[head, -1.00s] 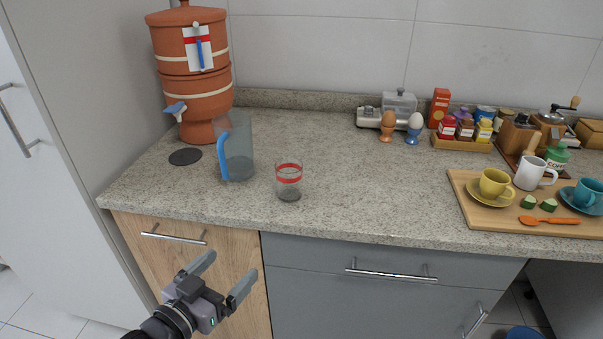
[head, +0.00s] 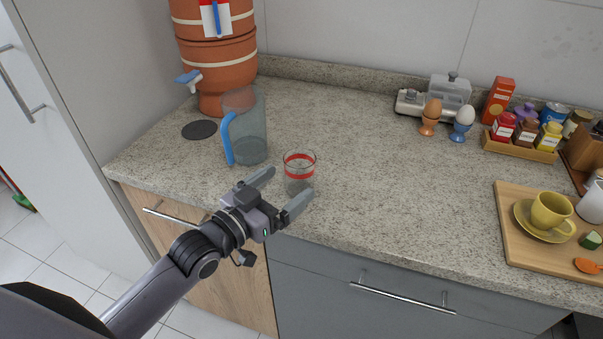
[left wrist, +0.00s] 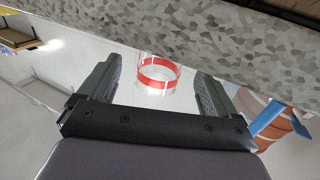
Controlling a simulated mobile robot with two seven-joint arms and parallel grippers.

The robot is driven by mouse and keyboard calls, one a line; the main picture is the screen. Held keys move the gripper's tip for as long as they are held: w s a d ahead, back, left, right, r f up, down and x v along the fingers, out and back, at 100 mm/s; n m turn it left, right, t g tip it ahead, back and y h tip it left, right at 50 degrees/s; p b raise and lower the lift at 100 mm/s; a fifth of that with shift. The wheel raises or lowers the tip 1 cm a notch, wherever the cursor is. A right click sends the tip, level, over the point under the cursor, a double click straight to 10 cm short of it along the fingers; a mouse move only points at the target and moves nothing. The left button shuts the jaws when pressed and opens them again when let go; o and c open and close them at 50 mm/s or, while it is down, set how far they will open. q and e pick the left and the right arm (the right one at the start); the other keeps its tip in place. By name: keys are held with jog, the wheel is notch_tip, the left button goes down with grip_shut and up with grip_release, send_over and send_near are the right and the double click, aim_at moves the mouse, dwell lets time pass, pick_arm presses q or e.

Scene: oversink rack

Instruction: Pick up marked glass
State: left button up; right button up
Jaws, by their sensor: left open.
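The marked glass (head: 299,172) is a clear tumbler with a red band near its rim. It stands upright on the speckled counter near its front edge. My left gripper (head: 279,194) is open and empty, just in front of the glass in the head view, with its fingertips close to the glass's lower front. In the left wrist view the glass (left wrist: 157,76) shows between the two spread fingers, beyond the fingertips. I cannot tell from these views whether a finger touches it. My right gripper is not in view.
A clear jug with a blue handle (head: 245,130) stands left of the glass. A terracotta water filter (head: 215,65) is behind it. A wooden board (head: 514,233) with a yellow cup is at the right. The counter (head: 400,175) between glass and board is clear.

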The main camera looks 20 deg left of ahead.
aim_at(290, 179)
pick_arm(q)
jog(key=shift+x, duration=2.6)
jog(key=shift+r, duration=0.25)
jog(key=c, duration=1.1)
